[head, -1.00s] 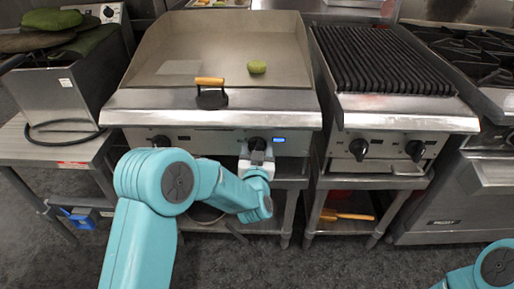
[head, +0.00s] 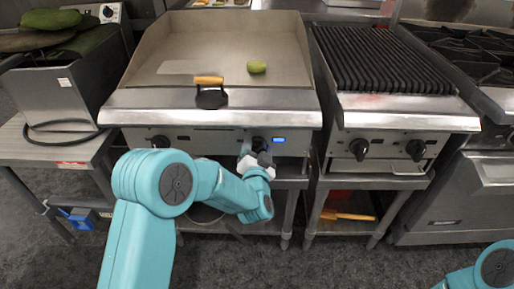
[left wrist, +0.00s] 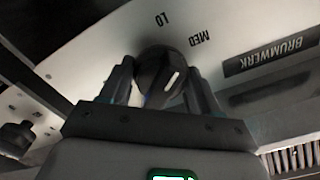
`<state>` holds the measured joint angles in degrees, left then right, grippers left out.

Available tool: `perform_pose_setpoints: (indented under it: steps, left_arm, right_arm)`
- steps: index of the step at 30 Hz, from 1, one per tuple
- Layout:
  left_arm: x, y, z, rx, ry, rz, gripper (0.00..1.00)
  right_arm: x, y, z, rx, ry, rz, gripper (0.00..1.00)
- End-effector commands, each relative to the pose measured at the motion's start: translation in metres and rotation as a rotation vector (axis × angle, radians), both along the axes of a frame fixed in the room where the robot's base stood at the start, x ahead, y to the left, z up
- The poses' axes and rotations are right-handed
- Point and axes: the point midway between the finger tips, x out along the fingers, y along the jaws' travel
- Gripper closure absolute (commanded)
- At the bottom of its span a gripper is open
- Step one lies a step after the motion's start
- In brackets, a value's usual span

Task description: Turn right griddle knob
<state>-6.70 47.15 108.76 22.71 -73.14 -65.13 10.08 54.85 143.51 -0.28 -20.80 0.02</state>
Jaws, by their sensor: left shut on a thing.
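The griddle (head: 215,107) has a black left knob (head: 160,141) and a black right knob (head: 258,143) on its front panel. My left gripper (head: 262,152) is at the right knob, rolled to a tilt, and partly covers it. In the left wrist view, the dark right knob (left wrist: 155,70) sits between the two fingers of my left gripper (left wrist: 160,82), which is shut on it. A white mark shows on the knob. The panel around it reads LO and MED. My right gripper is outside the view; only part of my right arm shows at the lower right.
A black press with a wooden handle (head: 210,96) and a green round item (head: 257,67) are on the griddle. A ribbed grill (head: 383,65) with two knobs stands to the right. A small lit blue display (head: 279,139) is just right of the held knob.

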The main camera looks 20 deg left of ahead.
Motion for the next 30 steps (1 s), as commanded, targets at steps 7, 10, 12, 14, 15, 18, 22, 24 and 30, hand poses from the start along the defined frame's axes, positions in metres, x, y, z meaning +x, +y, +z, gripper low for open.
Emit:
perform_pose_setpoints:
  steps: [7,10,12,14,15,18,22,24,30]
  left_arm:
    - [-0.0004,-0.0002,-0.0018,0.205,0.064,0.000,0.69]
    - [-0.0004,-0.0002,-0.0018,0.276,0.085,0.000,0.69]
    - [-0.0004,-0.0002,-0.0018,0.320,0.097,0.000,0.69]
    - [-0.0004,-0.0002,-0.0019,0.352,0.106,0.000,0.69]
    - [-0.0004,-0.0002,-0.0019,0.372,0.112,0.000,0.69]
    - [-0.0003,-0.0001,-0.0021,0.412,0.123,0.000,0.69]
    - [-0.0003,-0.0001,-0.0024,0.447,0.134,0.000,0.69]
    - [-0.0003,-0.0001,-0.0025,0.461,0.138,0.000,0.69]
    - [-0.0004,0.0000,-0.0027,0.475,0.142,0.000,0.69]
  right_arm:
    - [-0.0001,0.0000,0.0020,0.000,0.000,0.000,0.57]
    - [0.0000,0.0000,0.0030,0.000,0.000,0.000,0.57]
    - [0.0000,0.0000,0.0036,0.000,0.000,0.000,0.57]
    - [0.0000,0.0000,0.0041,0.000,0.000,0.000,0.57]
    - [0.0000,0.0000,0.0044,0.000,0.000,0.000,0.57]
    - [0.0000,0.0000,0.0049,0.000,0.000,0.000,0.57]
    - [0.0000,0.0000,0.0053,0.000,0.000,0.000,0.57]
    - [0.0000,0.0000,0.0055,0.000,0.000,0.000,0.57]
    - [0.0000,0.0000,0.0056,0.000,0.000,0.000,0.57]
